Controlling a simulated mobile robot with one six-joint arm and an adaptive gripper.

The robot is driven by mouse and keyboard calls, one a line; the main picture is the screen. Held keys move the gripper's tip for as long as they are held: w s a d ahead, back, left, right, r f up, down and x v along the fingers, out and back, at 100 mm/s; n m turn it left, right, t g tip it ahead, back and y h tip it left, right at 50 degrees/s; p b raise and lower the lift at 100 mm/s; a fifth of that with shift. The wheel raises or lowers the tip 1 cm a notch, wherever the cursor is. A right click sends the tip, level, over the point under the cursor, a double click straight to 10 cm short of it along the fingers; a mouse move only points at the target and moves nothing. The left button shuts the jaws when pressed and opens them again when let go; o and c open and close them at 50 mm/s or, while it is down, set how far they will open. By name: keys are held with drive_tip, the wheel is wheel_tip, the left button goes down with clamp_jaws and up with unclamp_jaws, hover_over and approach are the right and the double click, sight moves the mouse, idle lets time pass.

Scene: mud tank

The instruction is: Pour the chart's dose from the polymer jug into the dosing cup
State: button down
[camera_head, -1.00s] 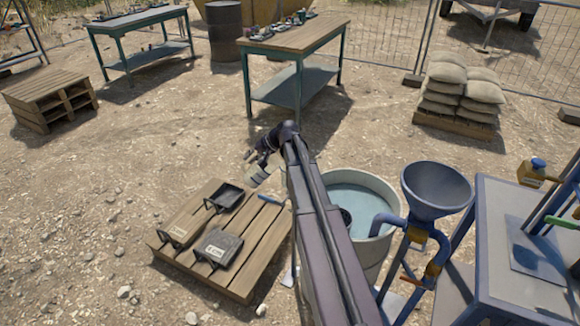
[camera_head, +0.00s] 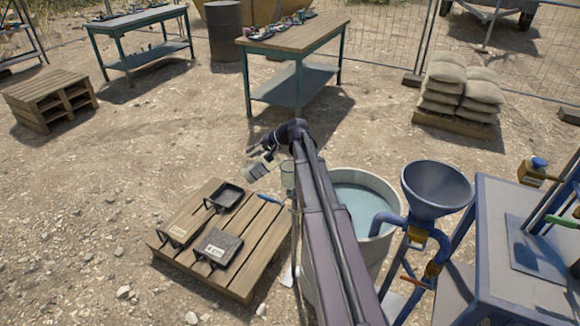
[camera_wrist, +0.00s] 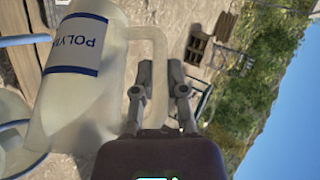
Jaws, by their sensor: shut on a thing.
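The pale polymer jug (camera_wrist: 95,95) fills the left of the wrist view, its label upside down and partly cut off. My gripper (camera_wrist: 163,88) is shut on its handle. Against the horizon the jug looks tipped far over from upright; its mouth and any stream are hidden. In the head view, my gripper (camera_head: 262,158) and the pale jug (camera_head: 254,172) are in the air above the far edge of the pallet. A small greyish cylinder (camera_head: 289,177) shows beside my arm; I cannot tell whether it is the dosing cup. The chart is not identifiable.
A pale tank (camera_head: 388,195) of bluish liquid and a blue funnel (camera_head: 437,190) stand right of my arm. A green-legged bench (camera_head: 300,37) and stacked sandbags (camera_head: 445,90) stand behind. Open ground lies left and beyond.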

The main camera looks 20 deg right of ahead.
sight(249, 165)
drive_tip(key=shift+s+d+r+t+y+b, duration=0.1)
drive_tip(key=shift+d+r+t+y+b, duration=0.2)
drive_tip(key=shift+d+r+y, duration=0.45)
idle(2.6)
drive_tip(key=shift+a+f+h+p, duration=0.3)
drive_tip(key=shift+a+h, duration=0.05)
drive_tip(key=shift+a, duration=0.1)
drive_tip(key=shift+a+f+g+h, duration=0.2)
drive_tip(key=shift+a+f+h, duration=0.2)
drive_tip(key=shift+f+h, duration=0.2)
drive_tip(key=shift+a+f+g+h, duration=0.2)
drive_tip(key=shift+a+f+h, duration=0.15)
drive_tip(key=shift+f+h, duration=0.25)
drive_tip(key=shift+a+f+n+h, duration=0.1)
drive_tip(key=shift+f+n+h, duration=0.2)
drive_tip(key=shift+f, duration=0.15)
drive_tip(key=shift+a+f, duration=0.1)
drive_tip(key=shift+f, duration=0.05)
drive_tip(key=shift+w+a+f+h, duration=0.2)
drive_tip(key=shift+a+f+h, duration=0.1)
drive_tip(key=shift+f+h, duration=0.3)
drive_tip(key=shift+f, duration=0.15)
